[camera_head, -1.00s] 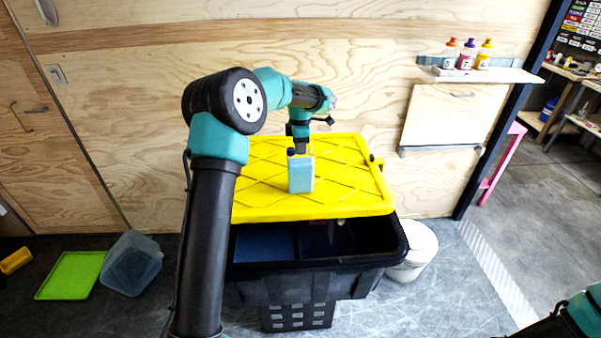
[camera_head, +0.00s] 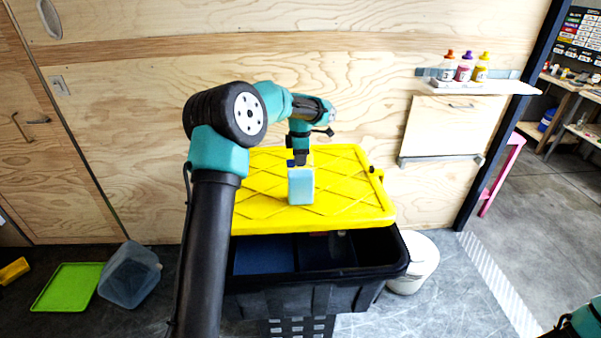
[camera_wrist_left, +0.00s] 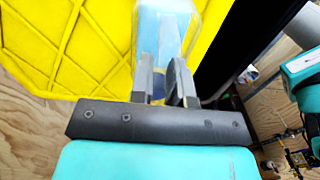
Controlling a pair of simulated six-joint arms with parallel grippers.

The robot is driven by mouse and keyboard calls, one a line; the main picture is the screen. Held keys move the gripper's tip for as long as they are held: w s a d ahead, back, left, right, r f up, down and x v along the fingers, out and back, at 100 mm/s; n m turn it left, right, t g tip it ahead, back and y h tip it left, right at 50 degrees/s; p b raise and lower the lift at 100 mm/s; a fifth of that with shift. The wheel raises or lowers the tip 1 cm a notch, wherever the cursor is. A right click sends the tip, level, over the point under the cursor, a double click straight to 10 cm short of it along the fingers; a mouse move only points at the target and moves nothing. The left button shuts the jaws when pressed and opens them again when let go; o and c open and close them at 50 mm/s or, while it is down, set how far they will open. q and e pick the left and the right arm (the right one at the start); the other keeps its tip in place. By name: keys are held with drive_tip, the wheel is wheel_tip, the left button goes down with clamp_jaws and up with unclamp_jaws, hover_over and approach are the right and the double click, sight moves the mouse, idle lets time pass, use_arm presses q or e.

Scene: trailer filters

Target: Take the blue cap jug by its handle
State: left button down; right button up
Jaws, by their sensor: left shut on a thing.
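The jug (camera_head: 301,187) is a translucent container with light blue contents, upright at the yellow lid in the head view. In the left wrist view the jug (camera_wrist_left: 165,30) shows just beyond the fingers, with a dark blue spot low between them. My left gripper (camera_head: 299,162) comes down on the jug's top from above and is shut on it. The left wrist view shows its two grey fingers (camera_wrist_left: 162,80) close together at the jug; the handle itself is hard to make out. Whether the jug touches the lid is unclear. My right gripper is out of view; only part of that arm shows at lower right.
The yellow lid (camera_head: 349,190) lies over the back of a black tote (camera_head: 330,293), whose front is open. A white bucket (camera_head: 415,262) stands to its right. A wall shelf (camera_head: 475,88) holds several bottles. A green lid (camera_head: 67,287) and a clear bin (camera_head: 130,275) lie on the floor at left.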

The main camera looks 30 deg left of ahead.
use_arm(q)
drive_tip(key=shift+r, duration=0.15)
drive_tip(key=shift+r, duration=1.75)
drive_tip(key=s+d+r, duration=0.1)
drive_tip(key=s+d, duration=0.7)
drive_tip(key=s, duration=0.5)
drive_tip(key=shift+s+d+r, duration=0.15)
drive_tip(key=shift+s+d, duration=0.05)
drive_tip(key=shift+s, duration=0.1)
